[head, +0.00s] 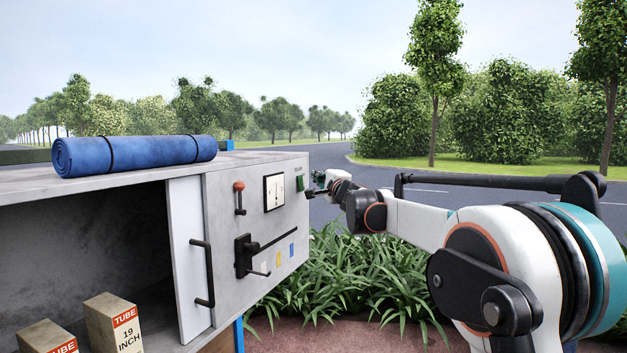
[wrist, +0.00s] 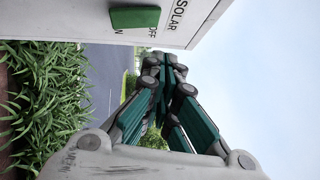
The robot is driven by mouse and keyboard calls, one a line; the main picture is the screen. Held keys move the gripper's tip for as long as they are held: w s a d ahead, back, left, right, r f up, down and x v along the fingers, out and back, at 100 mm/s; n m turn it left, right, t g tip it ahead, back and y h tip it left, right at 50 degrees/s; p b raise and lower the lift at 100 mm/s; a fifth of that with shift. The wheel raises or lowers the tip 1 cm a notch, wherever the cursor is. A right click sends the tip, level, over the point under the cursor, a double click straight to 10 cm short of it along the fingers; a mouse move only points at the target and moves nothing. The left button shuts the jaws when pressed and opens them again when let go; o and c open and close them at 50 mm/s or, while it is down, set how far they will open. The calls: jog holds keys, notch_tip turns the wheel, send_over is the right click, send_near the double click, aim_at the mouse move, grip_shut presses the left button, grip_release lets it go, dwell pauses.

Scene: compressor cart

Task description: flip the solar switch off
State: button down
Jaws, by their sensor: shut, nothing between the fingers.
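The solar switch is a green rocker (wrist: 134,17) on the cart's pale panel, at the top of the wrist view. The word SOLAR and the marks OFF and part of ON show beside it, turned sideways. Which side of the rocker is pressed I cannot tell. In the head view the switch (head: 300,184) is a small green patch near the panel's right edge. My gripper (wrist: 164,64) is shut and empty, its tips close to the panel by the switch. In the head view my gripper (head: 318,178) is just right of the panel; whether it touches is unclear.
The panel also has a red-knobbed lever (head: 239,197), a white gauge (head: 274,192) and a black crank handle (head: 246,256). A blue rolled mat (head: 135,154) lies on the cart top. Tube boxes (head: 113,323) sit in the open bay. Plants (head: 345,275) grow beside the cart.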

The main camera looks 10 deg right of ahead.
jog(key=s+d+r+b, duration=0.1)
jog(key=s+b, duration=0.1)
jog(key=s, duration=0.8)
jog(key=shift+d+b, duration=0.3)
jog(key=shift+d, duration=0.1)
jog(key=shift+s+d+r, duration=0.1)
jog(key=shift+s+r, duration=0.05)
jog(key=s+a+f+n+g+y+b, duration=0.1)
jog(key=s+a+f+n+g+b, duration=0.1)
jog(key=s+a+f+n+b, duration=0.5)
jog(key=s+a+f+n+g+y+b, duration=0.15)
jog(key=s+f+b, duration=0.35)
jog(key=s+f, duration=0.6)
jog(key=s+a+f+n+g+y+b, duration=0.1)
jog(key=s+a+f+n+g+b, duration=0.4)
jog(key=f, duration=0.8)
jog(key=s+d+f+n+g+h+b, duration=0.1)
jog(key=s+d+f+h+b, duration=0.1)
jog(key=s+f+b, duration=0.3)
jog(key=s+d+f+n+g+h+b, duration=0.1)
jog(key=s+d+f+b, duration=0.3)
jog(key=s+f, duration=0.8)
jog(key=s+d+f+n+g+h+b, duration=0.1)
jog(key=s+f+b, duration=0.5)
jog(key=f, duration=1.4)
jog(key=s+d+n+h, duration=0.1)
jog(key=s+d+h, duration=0.1)
jog(key=s, duration=0.1)
jog(key=shift+s+d+f, duration=0.15)
jog(key=shift+d+f, duration=0.25)
